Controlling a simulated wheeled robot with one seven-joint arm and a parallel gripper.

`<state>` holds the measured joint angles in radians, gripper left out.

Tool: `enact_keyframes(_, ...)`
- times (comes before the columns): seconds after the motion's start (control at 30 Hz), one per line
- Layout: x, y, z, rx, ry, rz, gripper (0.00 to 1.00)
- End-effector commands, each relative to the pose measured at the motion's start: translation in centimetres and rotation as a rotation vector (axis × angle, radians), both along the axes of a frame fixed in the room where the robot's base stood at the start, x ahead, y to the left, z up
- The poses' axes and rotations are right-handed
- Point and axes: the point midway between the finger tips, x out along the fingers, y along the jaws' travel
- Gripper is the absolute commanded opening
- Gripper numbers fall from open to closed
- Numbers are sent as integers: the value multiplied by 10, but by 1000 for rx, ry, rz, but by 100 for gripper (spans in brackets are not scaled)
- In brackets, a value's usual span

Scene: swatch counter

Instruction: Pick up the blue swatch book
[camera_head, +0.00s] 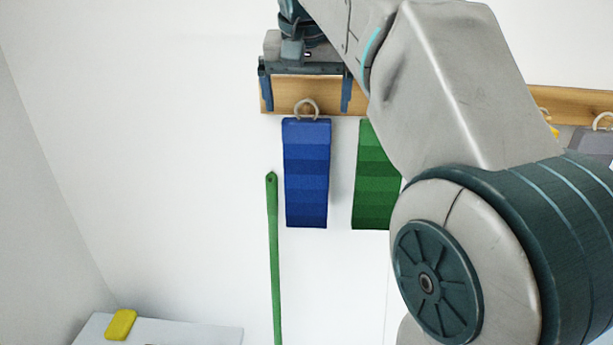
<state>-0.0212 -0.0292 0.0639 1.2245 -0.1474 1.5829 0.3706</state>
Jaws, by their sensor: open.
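The blue swatch book (306,175) hangs upright by a pale ring from the wooden rail on the white wall. It shows several bands of blue. My gripper (304,108) is above it in the picture, fingers pointing down. The fingers are wide apart, one to the left and one to the right of the ring, with nothing seen held between them. I cannot tell how far the gripper is from the wall, or whether it touches the book.
A green swatch book (373,180) hangs close to the right, partly hidden by my arm. A green stick (272,250) stands just left of the blue book. The wooden rail (570,98) continues right, with a grey item (593,142) there. A yellow block (121,324) lies on a white surface (190,334) lower left.

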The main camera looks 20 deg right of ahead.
Motion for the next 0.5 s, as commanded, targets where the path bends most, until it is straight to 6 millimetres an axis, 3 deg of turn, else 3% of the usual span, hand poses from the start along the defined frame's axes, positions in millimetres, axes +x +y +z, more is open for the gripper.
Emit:
enact_keyframes(0.27,8,-2,-17,0,1,0,100)
enact_keyframes(0.5,21,-5,-47,0,2,-1,100)
